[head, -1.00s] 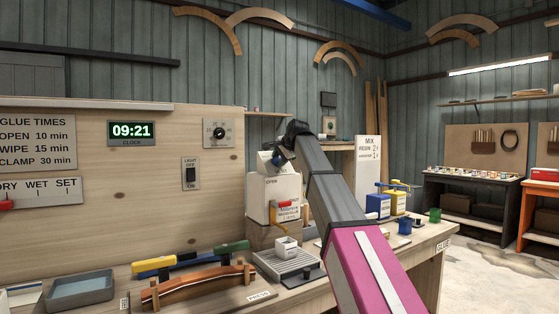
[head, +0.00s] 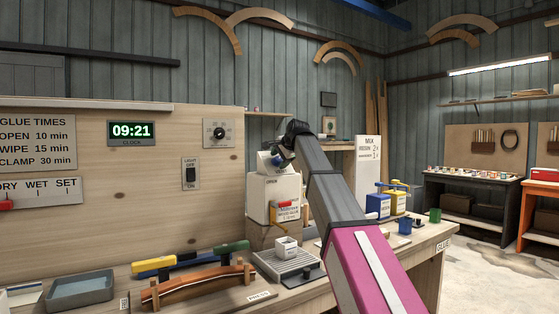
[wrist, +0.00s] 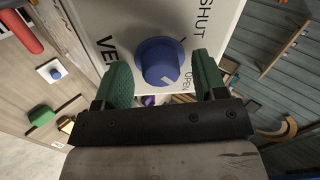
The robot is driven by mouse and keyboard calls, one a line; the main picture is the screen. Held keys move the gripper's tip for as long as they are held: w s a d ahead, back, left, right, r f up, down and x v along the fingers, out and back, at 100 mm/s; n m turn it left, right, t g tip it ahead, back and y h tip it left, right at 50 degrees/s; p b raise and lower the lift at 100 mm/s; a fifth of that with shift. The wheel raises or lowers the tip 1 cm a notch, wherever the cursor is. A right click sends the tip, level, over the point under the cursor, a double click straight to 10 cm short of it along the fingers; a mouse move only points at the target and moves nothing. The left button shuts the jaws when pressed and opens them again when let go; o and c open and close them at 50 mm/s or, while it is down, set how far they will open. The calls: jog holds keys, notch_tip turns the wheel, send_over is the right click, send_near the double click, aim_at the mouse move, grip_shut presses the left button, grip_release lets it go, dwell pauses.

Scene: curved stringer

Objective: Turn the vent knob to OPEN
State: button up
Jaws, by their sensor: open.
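The vent knob (wrist: 158,60) is a round blue knob on a pale plate (wrist: 110,18) in the wrist view. The plate reads VENT at left, SHUT at upper right and OPEN at lower right. A white mark on the knob sits at its lower edge, on the side towards OPEN. My gripper (wrist: 162,70) is open, with one green finger on each side of the knob. Gaps show between the fingers and the knob. In the head view my gripper (head: 270,162) is over the top of a white glue container (head: 275,190); the knob cannot be made out there.
A small white cup (head: 286,247) stands on a grey slatted tray below the container. Blue and yellow cans (head: 378,206) stand to the right of my arm. A curved wooden piece (head: 200,284) on a press and a grey tray (head: 80,290) lie at left.

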jog(key=v, duration=1)
jog(key=shift+s+d+r, duration=0.2)
jog(key=shift+s+r, duration=0.05)
